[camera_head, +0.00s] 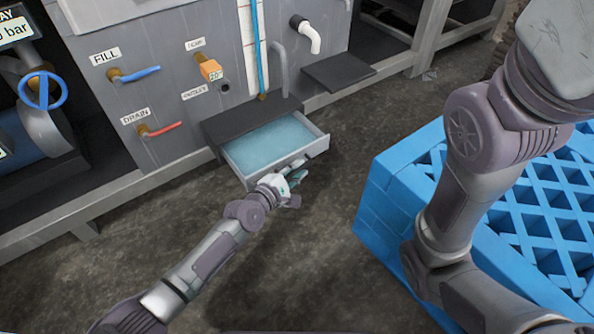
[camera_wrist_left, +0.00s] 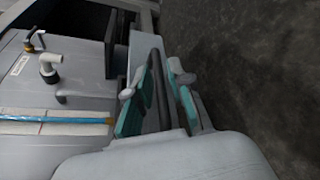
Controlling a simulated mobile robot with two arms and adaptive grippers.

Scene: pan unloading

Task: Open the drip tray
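The drip tray (camera_head: 232,160) is a grey drawer under the panel, pulled out towards me, with pale blue liquid in it. My left gripper (camera_head: 297,173) is at the tray's front face, near its right end. In the left wrist view, the teal-padded fingers of my left gripper (camera_wrist_left: 163,85) are spread apart. A dark handle bar (camera_wrist_left: 156,80) lies between them, with a gap on the right finger's side. My right arm crosses the right of the head view, but its gripper is out of frame.
A blue pallet-like crate (camera_head: 400,200) stands on the right. The grey panel behind has a blue fill lever (camera_head: 140,74), a red drain lever (camera_head: 165,129) and a white pipe (camera_head: 307,35). A dark plate (camera_head: 338,71) juts out right of the tray. Floor in front is clear.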

